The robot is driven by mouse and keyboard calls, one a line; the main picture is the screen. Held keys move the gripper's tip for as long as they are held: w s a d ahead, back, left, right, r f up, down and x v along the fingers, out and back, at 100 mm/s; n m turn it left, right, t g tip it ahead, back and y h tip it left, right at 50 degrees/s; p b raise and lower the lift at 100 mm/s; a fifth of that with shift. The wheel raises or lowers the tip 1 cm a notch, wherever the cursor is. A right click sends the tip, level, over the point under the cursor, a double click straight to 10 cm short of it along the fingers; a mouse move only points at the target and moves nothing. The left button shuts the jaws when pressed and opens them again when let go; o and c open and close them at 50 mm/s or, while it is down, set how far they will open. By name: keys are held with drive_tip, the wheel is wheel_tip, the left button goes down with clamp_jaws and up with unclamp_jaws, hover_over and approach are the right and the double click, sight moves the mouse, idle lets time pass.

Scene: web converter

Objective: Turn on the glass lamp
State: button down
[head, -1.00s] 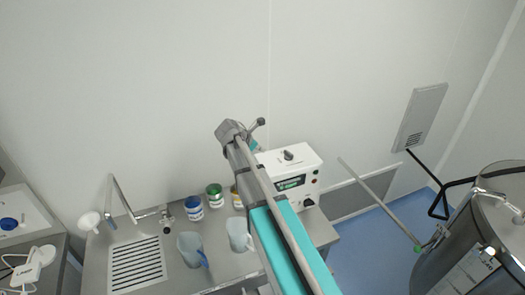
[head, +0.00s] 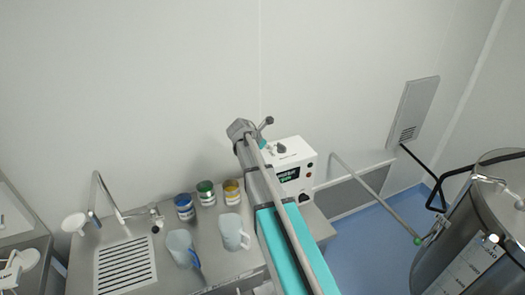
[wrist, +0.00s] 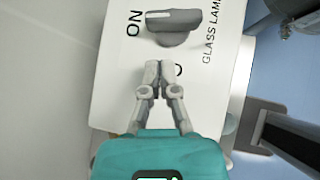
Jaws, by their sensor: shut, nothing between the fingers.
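The glass lamp control is a white box (head: 294,158) with a grey knob (head: 281,147) on its top, right of my arm in the head view. In the wrist view, the panel (wrist: 112,75) is marked "ON" and "GLASS LAMP", and the knob (wrist: 173,28) lies crosswise with its white mark at the left end, facing "ON". My gripper (wrist: 158,68) is shut and empty, its fingertips just below the knob in the picture. The fingers partly hide another label. I cannot tell whether they touch the panel. In the head view, my arm hides most of the gripper.
Several small cans (head: 205,192) and two clear jugs (head: 233,232) stand on the steel counter left of my arm. A sink with a tap (head: 108,197) is farther left. A steel vessel (head: 470,250) stands at right, with blue floor (head: 365,235) between.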

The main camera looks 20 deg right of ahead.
sight(282, 147)
drive_tip(key=shift+w+d, duration=0.2)
drive_tip(key=shift+d, duration=0.45)
drive_tip(key=shift+w+d, duration=0.15)
drive_tip(key=shift+d, duration=0.5)
